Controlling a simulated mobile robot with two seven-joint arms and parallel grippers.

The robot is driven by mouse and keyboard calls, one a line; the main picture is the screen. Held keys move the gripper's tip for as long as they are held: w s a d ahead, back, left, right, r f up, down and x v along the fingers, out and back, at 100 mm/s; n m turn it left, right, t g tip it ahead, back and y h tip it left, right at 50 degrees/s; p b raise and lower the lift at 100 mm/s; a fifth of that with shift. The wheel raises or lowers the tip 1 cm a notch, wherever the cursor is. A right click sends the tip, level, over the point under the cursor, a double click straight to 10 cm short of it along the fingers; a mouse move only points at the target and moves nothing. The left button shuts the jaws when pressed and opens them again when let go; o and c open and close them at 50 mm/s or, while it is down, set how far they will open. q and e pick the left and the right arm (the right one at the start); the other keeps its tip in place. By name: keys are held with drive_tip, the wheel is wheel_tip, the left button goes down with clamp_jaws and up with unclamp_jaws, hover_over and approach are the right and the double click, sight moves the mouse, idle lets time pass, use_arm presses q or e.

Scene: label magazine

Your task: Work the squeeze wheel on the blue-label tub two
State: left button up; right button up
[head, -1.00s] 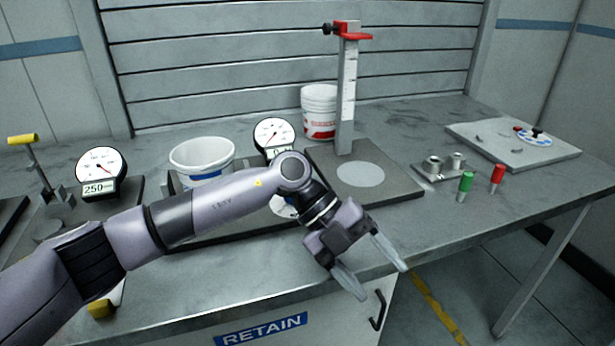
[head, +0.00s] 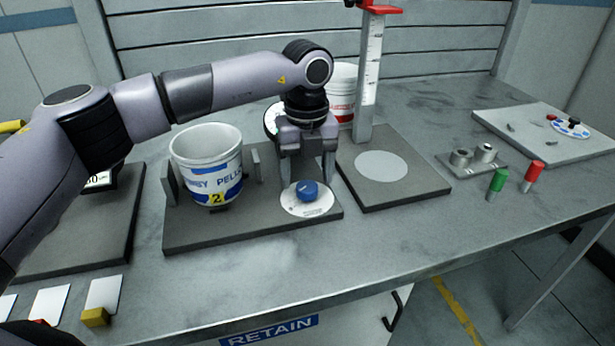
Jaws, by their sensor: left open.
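The blue-label tub two (head: 205,165) is white with blue bands and a yellow "2" tag, and stands upright between two grey plates (head: 168,184) on a dark base (head: 240,228). The squeeze wheel is a blue knob (head: 307,191) on a white dial disc (head: 303,207) at the right of that base. My left gripper (head: 306,180) points down over the disc, open, with its fingers at or just behind the blue knob. I cannot tell whether they touch it. My right gripper is not in view.
A ruled column (head: 371,80) rises from a dark base (head: 410,188) to the right, with a red-label tub (head: 343,90) behind it. Green (head: 497,182) and red (head: 532,176) cylinders stand further right. White cards (head: 48,304) lie front left. The table's front middle is clear.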

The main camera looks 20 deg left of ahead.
use_arm(q)
drive_tip(key=shift+f, duration=1.1)
drive_tip(key=c, duration=1.1)
drive_tip(key=shift+o, duration=0.2)
